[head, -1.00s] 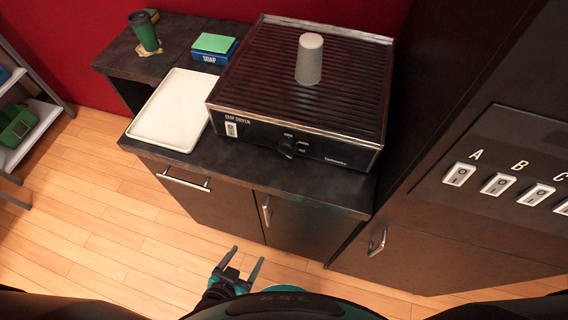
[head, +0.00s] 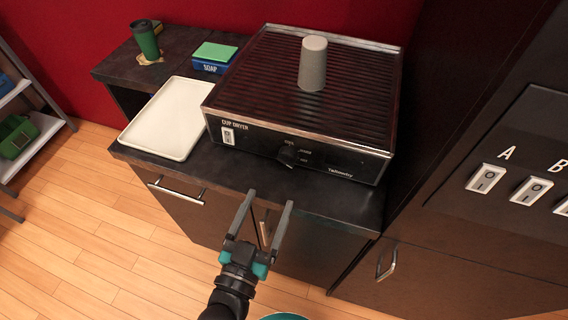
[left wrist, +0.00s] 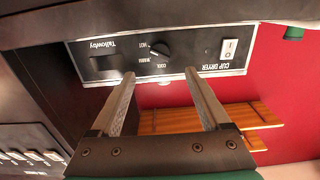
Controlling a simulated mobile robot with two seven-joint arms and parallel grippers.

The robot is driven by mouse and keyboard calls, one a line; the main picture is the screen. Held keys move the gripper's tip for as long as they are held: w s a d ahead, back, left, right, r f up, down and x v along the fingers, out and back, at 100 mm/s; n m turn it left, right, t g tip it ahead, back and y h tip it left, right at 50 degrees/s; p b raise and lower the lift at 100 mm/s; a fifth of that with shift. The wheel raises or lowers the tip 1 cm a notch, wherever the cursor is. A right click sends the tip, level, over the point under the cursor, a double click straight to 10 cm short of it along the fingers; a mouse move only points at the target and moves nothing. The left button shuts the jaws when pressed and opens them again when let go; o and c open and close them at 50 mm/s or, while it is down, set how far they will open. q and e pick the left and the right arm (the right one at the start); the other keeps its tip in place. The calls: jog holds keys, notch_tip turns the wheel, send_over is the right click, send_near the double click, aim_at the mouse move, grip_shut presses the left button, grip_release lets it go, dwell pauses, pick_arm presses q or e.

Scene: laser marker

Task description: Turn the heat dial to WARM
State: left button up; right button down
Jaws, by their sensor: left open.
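The heat dial (head: 288,155) is a black knob on the front panel of the cup dryer (head: 330,162). Small labels sit around it; the frames are too small to tell which one its pointer faces. In the left wrist view the panel appears upside down, with the dial (left wrist: 160,50) beyond and between my fingertips. WARM and COOL can be made out there, close to the knob. My left gripper (head: 269,197) is open and empty, in front of the counter's front edge, apart from the dial. It also shows in the left wrist view (left wrist: 159,73). My right gripper is not in view.
A rocker switch (head: 228,135) is on the panel's left. An upturned grey cup (head: 313,65) stands on the ribbed top. A white tray (head: 165,118), a soap box (head: 212,60) and a green cup (head: 146,40) are left. Labelled switches (head: 487,179) are right.

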aim_at(285, 164)
pick_arm(q)
jog(key=x, duration=1)
jog(key=shift+w+d+b, duration=0.1)
jog(key=shift+w+b, duration=0.1)
jog(key=shift+b, duration=0.1)
grip_shut()
